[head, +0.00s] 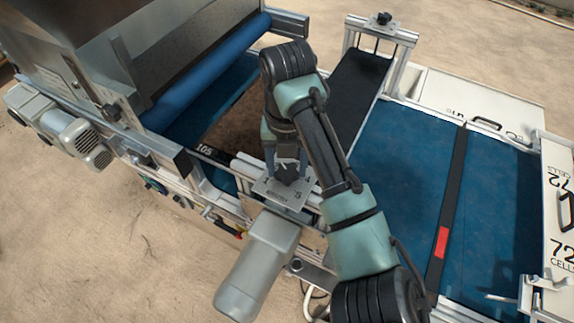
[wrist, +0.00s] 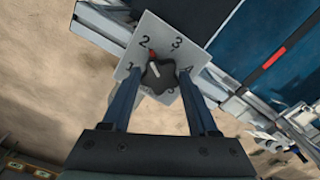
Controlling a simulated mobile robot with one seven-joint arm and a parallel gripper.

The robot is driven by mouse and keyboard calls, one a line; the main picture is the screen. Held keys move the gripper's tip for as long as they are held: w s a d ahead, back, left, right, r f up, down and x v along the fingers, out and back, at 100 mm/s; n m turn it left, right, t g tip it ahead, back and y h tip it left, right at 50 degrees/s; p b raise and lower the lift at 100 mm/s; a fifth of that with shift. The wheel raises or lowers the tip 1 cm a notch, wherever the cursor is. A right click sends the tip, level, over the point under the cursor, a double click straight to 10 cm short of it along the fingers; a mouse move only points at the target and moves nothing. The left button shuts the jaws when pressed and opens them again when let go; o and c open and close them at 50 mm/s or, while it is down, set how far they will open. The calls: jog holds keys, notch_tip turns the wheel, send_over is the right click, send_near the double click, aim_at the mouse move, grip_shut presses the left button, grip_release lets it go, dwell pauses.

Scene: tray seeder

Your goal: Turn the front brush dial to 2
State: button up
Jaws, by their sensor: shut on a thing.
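The front brush dial is a square pale plate (wrist: 138,86) with numbers around a dark, lobed knob (wrist: 159,76). In the wrist view, the knob's white line points up and left, toward the 2, with a small red mark beyond it. In the head view, the plate (head: 270,187) sits on top of the grey motor near the middle, and the knob (head: 288,173) is partly covered. My gripper (head: 286,168) reaches down from above, its fingers on either side of the knob and shut on it. The finger contacts are hard to see.
A grey motor (head: 257,262) hangs below the plate. A blue roller (head: 205,72) and metal hopper stand at the upper left. A blue belt (head: 405,160) with a dark strip lies to the right, beside white panels. Sandy ground is clear at the lower left.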

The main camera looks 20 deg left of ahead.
aim_at(287, 170)
jog(key=shift+n, duration=0.3)
jog(key=o, duration=1.4)
jog(key=shift+r, duration=0.15)
notch_tip(287, 170, up, 13)
jog(key=shift+f, duration=0.1)
